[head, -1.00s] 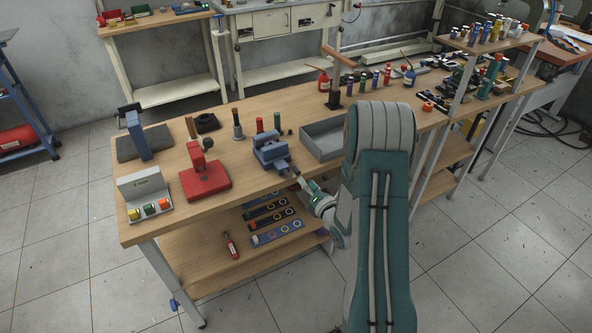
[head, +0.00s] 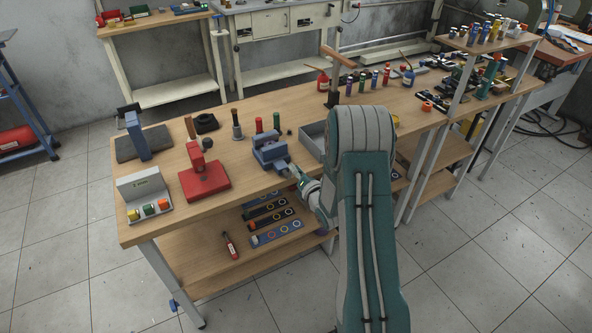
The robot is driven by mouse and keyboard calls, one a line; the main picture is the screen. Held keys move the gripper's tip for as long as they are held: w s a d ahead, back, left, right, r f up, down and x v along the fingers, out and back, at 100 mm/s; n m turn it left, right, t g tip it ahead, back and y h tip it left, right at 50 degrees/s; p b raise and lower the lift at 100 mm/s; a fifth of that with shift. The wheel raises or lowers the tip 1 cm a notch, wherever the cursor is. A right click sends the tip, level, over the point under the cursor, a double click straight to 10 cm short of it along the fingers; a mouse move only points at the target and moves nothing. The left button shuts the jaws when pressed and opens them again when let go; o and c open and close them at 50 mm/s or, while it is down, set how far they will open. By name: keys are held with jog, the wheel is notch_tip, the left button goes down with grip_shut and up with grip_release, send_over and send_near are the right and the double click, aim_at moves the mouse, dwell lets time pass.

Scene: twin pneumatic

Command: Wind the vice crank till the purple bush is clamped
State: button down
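The blue vice (head: 269,152) stands near the front edge of the wooden bench. Its grey screw end points toward the lower right, to my gripper (head: 295,174). My gripper is small in view and sits at the crank end of the vice, close to it or touching. The crank itself is hidden or too small to make out, and I cannot see whether the fingers are closed on it. I cannot make out a purple bush between the jaws.
A grey open tray (head: 312,137) stands right of the vice, partly behind my arm. A red press (head: 204,177) is at its left. Red and green cylinders (head: 276,121) stand behind it. The lower shelf holds strips with rings (head: 277,234) and a red bottle (head: 229,245).

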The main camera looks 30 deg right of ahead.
aim_at(295, 182)
dwell(0.3)
jog(key=f+m, duration=0.2)
jog(key=m, duration=0.6)
jog(key=f+m, duration=0.3)
jog(key=m, duration=0.6)
jog(key=d+f+m, duration=0.1)
jog(key=f+m, duration=0.2)
jog(key=m, duration=0.5)
jog(key=shift+f, duration=0.15)
jog(key=shift+a+f+m, duration=0.15)
jog(key=shift+a+m, duration=0.4)
jog(key=shift+m, duration=0.9)
jog(key=shift+a+f+m, duration=0.15)
jog(key=shift+a+m, duration=0.4)
jog(key=shift+m, duration=0.95)
jog(key=shift+a+f+m, duration=0.15)
jog(key=shift+a+m, duration=0.4)
jog(key=shift+m, duration=0.9)
jog(key=shift+s+a, duration=0.1)
